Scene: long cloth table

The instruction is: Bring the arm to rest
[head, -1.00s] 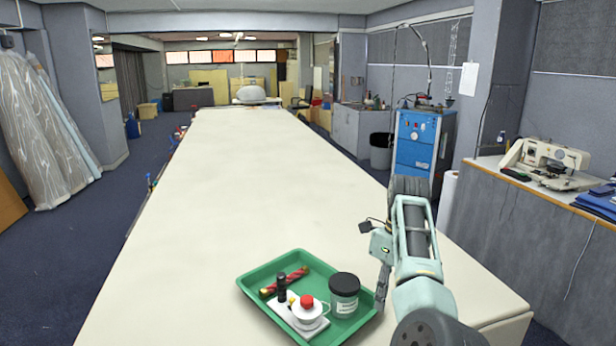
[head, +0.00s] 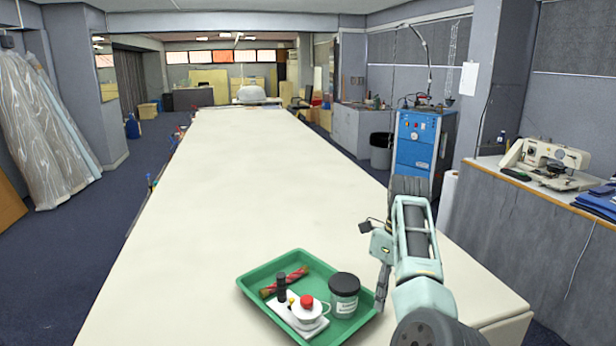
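My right arm comes in from the lower right, and its gripper (head: 382,290) points down at the right edge of the green tray (head: 256,267). The fingers show edge-on, so I cannot tell whether they are open or shut. The tray lies on the near part of the long cloth table (head: 230,190). In it are a dark-lidded grey jar (head: 344,298), a red rod-like piece (head: 285,282), and a white block (head: 303,318) bearing a black knob and a red-topped white part. My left gripper is not in view.
The table beyond the tray is clear and runs far back to a pale rounded object (head: 251,93). A blue cabinet (head: 414,150) stands right of the table. A side counter with a sewing machine (head: 548,163) is further right.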

